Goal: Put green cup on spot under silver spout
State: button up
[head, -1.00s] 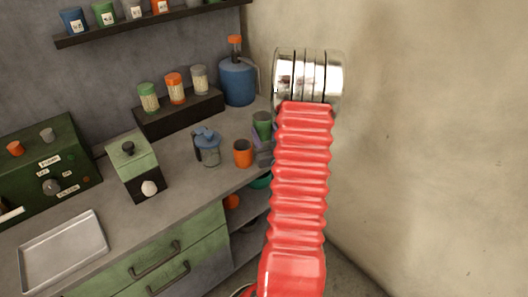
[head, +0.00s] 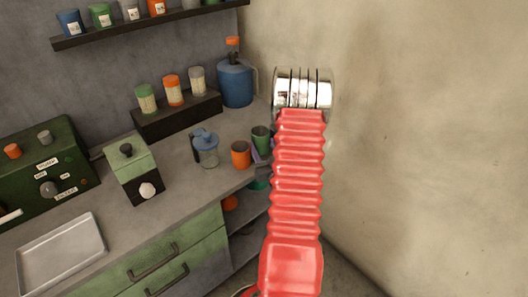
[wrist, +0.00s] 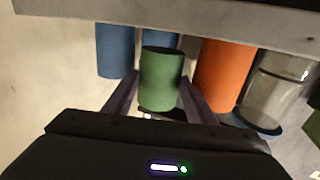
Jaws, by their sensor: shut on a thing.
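My gripper (head: 262,158) is shut on the green cup (head: 262,139), at the right end of the counter. In the wrist view the green cup (wrist: 162,78) sits between the two purple fingers (wrist: 160,98). Whether the cup touches the counter I cannot tell. An orange cup (head: 240,154) stands just left of it; it also shows in the wrist view (wrist: 222,75). My red arm hides the area right of the cup. A dark green machine (head: 45,168) with knobs and labels stands at the far left. I cannot make out a silver spout or the spot under it.
A glass jar with a blue lid (head: 206,150) stands left of the orange cup. A blue jug (head: 235,84) and a rack with several shakers (head: 180,115) are behind. A small green box (head: 133,165) and a metal tray (head: 62,252) are to the left. A wall shelf (head: 150,29) is above.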

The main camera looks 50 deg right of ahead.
jog(key=shift+f, duration=1.15)
jog(key=shift+f, duration=0.25)
jog(key=o, duration=1.1)
jog(key=shift+a, duration=0.1)
jog(key=v, duration=1.3)
jog(key=shift+s+a, duration=0.25)
jog(key=shift+s, duration=0.05)
